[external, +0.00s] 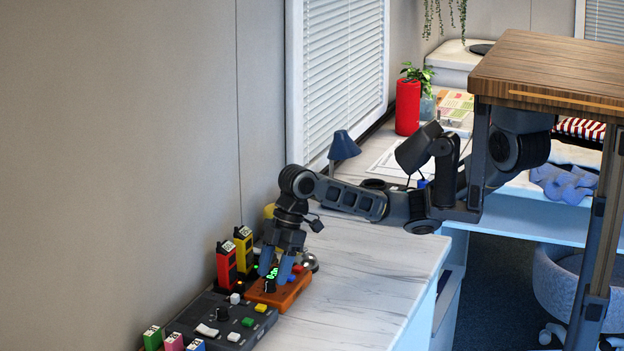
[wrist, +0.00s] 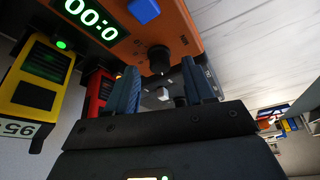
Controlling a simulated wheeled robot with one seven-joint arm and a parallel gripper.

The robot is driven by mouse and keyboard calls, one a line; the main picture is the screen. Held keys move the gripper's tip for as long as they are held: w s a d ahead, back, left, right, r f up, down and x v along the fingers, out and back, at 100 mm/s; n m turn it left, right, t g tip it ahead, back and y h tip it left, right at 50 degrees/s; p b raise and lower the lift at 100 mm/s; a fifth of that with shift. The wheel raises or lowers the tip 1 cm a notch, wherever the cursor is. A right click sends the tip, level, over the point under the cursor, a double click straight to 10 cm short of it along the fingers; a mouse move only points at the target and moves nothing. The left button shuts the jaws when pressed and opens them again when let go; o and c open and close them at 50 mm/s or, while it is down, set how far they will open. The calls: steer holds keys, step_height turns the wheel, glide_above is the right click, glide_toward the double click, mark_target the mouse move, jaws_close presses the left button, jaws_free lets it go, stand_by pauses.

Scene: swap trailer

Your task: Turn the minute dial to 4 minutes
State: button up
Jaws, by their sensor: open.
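The orange timer box (external: 289,295) sits on the white counter, and it also shows in the wrist view (wrist: 125,45). Its green display (wrist: 88,10) appears upside down in the wrist view and reads zeros, partly cut off. A blue button (wrist: 144,10) is beside the display. A round black dial (wrist: 159,58) is on the orange face; it also shows in the external view (external: 269,286). My gripper (external: 276,275) is open above the box, pointing down. In the wrist view its blue fingers (wrist: 162,88) are apart, with the dial seen between them; contact cannot be told.
A dark grey control panel (external: 222,320) with several buttons stands in front of the box. Red (external: 227,264) and yellow (external: 243,249) units stand behind, near the wall. A silver domed object (external: 309,262) is close by. The counter to the right is clear.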

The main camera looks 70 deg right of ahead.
steer(key=shift+x, duration=0.9)
steer(key=shift+a, duration=0.1)
steer(key=shift+c, duration=0.2)
jaws_close()
